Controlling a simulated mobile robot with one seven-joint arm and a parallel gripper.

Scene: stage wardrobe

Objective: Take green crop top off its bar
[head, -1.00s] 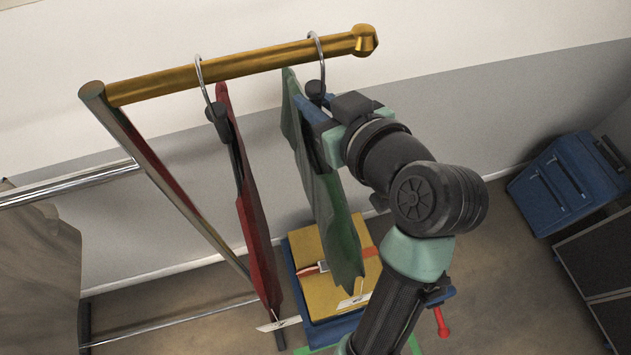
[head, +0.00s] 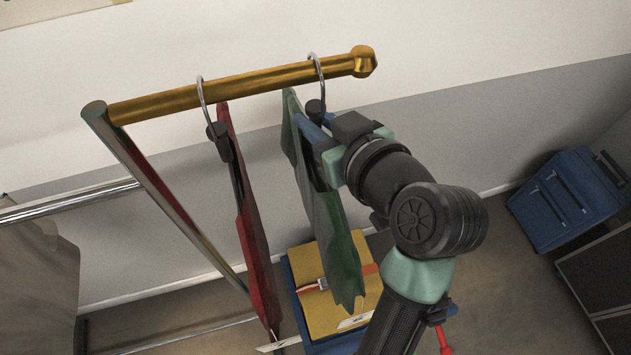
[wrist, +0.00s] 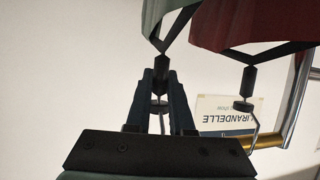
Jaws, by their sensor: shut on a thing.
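The green crop top (head: 330,215) hangs from a hanger with a metal hook (head: 322,80) over the brass bar (head: 240,88), near its knobbed end. My gripper (head: 322,132) is shut on the dark neck block of that hanger, just below the hook. In the wrist view my gripper's blue fingers (wrist: 162,88) flank the black block (wrist: 162,68), with the green cloth (wrist: 163,20) above it in the picture. The hook still passes over the bar in the head view. My fingers hide part of the hook in the wrist view.
A red garment (head: 252,235) hangs to the left on its own hook. Chrome rails (head: 70,200) and a beige garment (head: 40,290) are at left. A blue case (head: 565,200) stands at right. A printed sign (wrist: 225,112) is on the wall.

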